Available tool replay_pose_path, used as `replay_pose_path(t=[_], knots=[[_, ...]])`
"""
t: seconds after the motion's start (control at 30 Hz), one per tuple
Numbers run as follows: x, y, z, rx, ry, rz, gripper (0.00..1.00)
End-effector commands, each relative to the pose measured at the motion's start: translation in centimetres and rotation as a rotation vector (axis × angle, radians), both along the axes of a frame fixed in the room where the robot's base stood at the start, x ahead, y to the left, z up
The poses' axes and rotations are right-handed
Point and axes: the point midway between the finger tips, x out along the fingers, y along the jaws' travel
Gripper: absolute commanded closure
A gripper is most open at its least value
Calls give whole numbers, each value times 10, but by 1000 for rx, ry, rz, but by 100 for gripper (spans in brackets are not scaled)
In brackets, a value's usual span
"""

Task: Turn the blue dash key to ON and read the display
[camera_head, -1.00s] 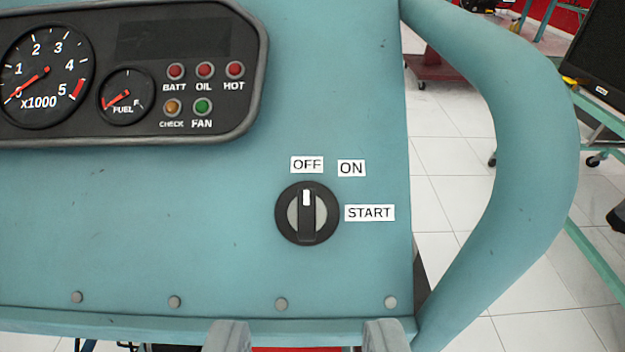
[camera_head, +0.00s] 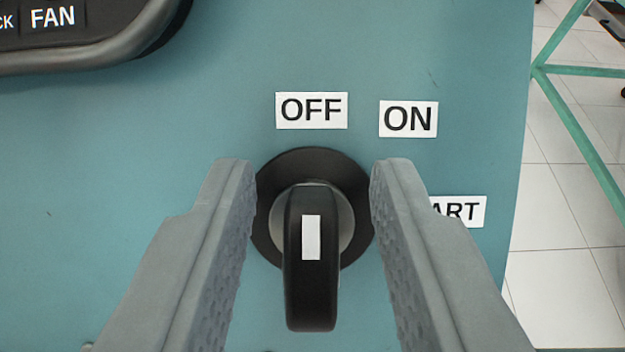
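The dash key (camera_head: 312,285) is a black knob with a white mark on a grey and black round base, set in the blue panel (camera_head: 190,130). Its mark lines up with the OFF label (camera_head: 311,110). The ON label (camera_head: 408,119) is to the right of OFF, and the START label (camera_head: 462,211) is lower right, partly hidden by a finger. My gripper (camera_head: 312,180) is open, with one grey finger on each side of the key and a gap on both sides. The display is out of view.
The dark rim of the gauge cluster (camera_head: 100,50) with the FAN label shows at the upper left. The panel's right edge is close by, with white floor tiles (camera_head: 560,240) and a green frame (camera_head: 585,140) beyond it.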

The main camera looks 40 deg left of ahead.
Motion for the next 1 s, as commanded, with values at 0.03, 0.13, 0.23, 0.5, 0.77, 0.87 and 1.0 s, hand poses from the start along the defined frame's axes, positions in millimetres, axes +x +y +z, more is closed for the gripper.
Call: replay_pose_path(t=[0.03, 0.13, 0.23, 0.5, 0.77, 0.87, 1.0], knots=[[0, 0, 0, 0, 0, 0, 67], [0, 0, 0, 0, 0, 0, 67], [0, 0, 0, 0, 0, 0, 81], [0, 0, 0, 0, 1, 0, 100], [0, 0, -1, 24, 18, -32, 100], [0, 0, -1, 49, 38, -67, 100], [0, 0, -2, 101, 76, -140, 100]])
